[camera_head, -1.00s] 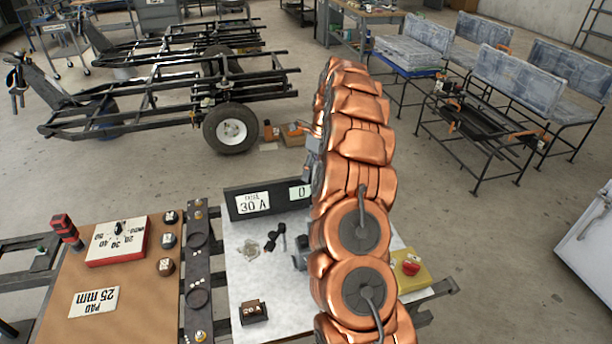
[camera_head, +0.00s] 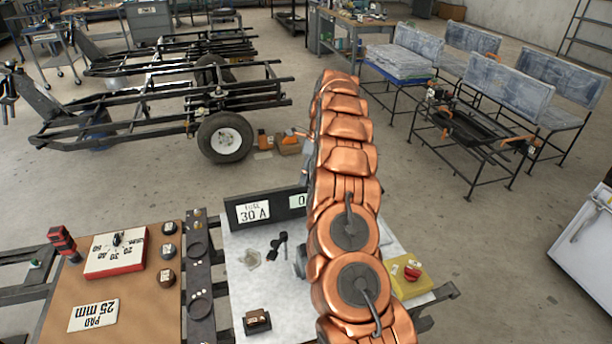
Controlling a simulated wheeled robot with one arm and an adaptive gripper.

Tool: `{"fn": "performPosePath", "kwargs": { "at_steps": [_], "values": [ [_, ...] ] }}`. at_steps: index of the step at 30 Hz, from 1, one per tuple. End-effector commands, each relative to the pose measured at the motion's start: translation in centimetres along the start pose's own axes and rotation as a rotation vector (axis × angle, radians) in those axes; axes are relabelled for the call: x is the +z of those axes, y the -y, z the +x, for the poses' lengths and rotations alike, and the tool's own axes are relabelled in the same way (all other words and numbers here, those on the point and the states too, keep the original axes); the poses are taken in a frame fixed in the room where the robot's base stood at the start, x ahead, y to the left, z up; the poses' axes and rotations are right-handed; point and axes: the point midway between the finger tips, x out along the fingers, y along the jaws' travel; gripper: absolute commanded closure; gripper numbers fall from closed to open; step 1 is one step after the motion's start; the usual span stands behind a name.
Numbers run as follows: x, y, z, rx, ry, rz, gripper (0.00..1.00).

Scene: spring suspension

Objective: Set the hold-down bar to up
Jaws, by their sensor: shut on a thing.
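I cannot make out the hold-down bar for certain; it may be behind my copper-coloured arm. My arm stands in front of the right part of the white-topped bench panel (camera_head: 240,285). My gripper does not show; the arm's end is hidden. A small black lever-like piece (camera_head: 279,243) lies on the panel, left of the arm. A grey part (camera_head: 300,260) shows at the arm's left edge, mostly covered, and I cannot tell what it belongs to.
A red button on a yellow box (camera_head: 410,279) is right of the arm. A brown board (camera_head: 130,285) carries a red-sided dial box (camera_head: 117,252).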

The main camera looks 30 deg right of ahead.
Motion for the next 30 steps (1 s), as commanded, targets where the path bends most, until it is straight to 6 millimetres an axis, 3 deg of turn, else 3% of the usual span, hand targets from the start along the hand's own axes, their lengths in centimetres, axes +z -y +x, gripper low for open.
{"fn": "performPosePath", "kwargs": {
  "at_steps": [2, 3, 9, 11, 30],
  "values": [
    [0.0, 1.2, -0.2, -0.029, 0.014, 0.009, 1.00],
    [0.1, 1.4, -0.2, -0.029, 0.014, 0.009, 0.62],
    [0.1, 0.6, -0.5, -0.030, 0.015, 0.006, 0.39],
    [0.1, 0.1, -0.7, -0.031, 0.014, 0.006, 0.43],
    [0.3, -1.0, -0.6, -0.025, 0.004, 0.003, 0.43]
  ]
}}
